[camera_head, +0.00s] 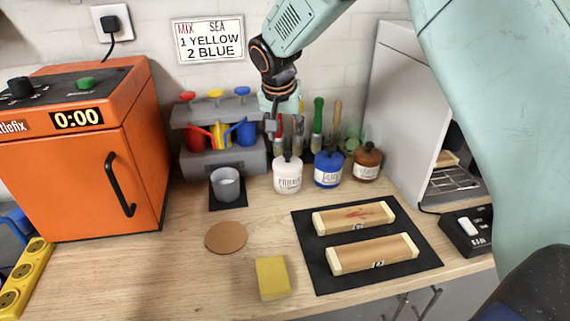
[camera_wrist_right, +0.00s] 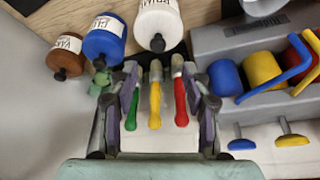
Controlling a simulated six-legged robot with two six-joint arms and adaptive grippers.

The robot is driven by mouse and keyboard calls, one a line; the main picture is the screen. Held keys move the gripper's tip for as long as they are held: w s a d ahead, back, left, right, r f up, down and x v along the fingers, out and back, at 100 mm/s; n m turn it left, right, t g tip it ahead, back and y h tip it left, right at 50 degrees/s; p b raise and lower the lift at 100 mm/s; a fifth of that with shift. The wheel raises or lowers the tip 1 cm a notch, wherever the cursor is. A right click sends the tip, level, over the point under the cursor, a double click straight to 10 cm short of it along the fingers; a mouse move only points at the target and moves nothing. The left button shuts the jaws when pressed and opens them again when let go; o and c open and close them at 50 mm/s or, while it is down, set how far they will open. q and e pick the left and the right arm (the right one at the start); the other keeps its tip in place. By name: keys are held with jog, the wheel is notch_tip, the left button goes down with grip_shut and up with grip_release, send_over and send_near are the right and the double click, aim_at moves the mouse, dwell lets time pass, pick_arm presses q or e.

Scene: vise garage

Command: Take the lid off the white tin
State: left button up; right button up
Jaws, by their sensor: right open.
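The white tin (camera_head: 287,177) stands upright on the bench, the leftmost of three tins, with a dark knob (camera_head: 287,155) on top. In the right wrist view the white tin (camera_wrist_right: 160,18) is at the top edge, with its dark knob (camera_wrist_right: 157,43) pointing down in the picture. My right gripper (camera_head: 284,130) hangs above and behind the tin in the head view, apart from it. Its fingers (camera_wrist_right: 160,95) are spread and empty in the wrist view, with brush handles showing between them. My left gripper is not in view.
A blue tin (camera_head: 328,170) and a brown tin (camera_head: 367,163) stand to the right. Upright brushes (camera_head: 317,125) are behind. A grey rack (camera_head: 195,158) with coloured cups and a grey cup (camera_head: 226,184) are left.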

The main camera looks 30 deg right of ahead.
aim_at(288, 152)
jog(key=shift+f, duration=0.85)
jog(key=shift+d+f, duration=0.1)
jog(key=shift+f, duration=0.25)
jog(key=x, duration=0.5)
jog(key=shift+w+d+r, duration=0.1)
jog(key=shift+d, duration=0.2)
jog(key=shift+a+r, duration=0.15)
jog(key=shift+a, duration=0.1)
jog(key=shift+d, duration=0.2)
jog(key=c, duration=0.6)
jog(key=shift+a, duration=0.1)
grip_shut()
